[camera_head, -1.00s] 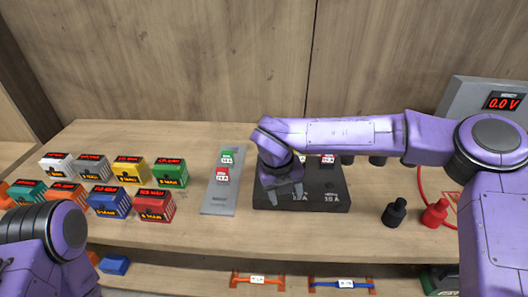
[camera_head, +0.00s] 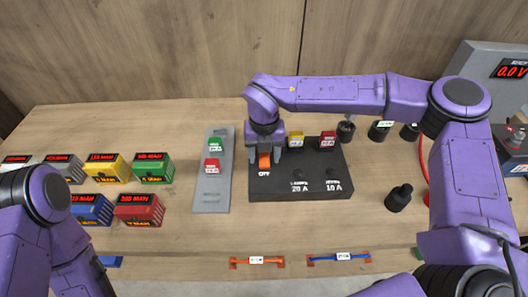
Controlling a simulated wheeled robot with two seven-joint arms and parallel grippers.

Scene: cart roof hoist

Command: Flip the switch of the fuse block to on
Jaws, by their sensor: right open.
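The black fuse block (camera_head: 312,172) lies on the wooden bench, right of the grey plate. Its orange switch (camera_head: 264,161) stands at the block's left side, with a white "OFF" label just in front of it. My right gripper (camera_head: 265,150) points down over the switch, with its open fingers beside the switch's upper part. I cannot tell whether the fingers touch it. A yellow fuse (camera_head: 295,139) and a red fuse (camera_head: 328,139) sit at the back of the block. My left arm shows at the left edge; its gripper is out of view.
A grey plate (camera_head: 211,185) holds a green and a red fuse. Several coloured boxes (camera_head: 150,168) stand at the left. Black knobs (camera_head: 397,198) stand right of the block. A meter (camera_head: 510,69) is at the far right.

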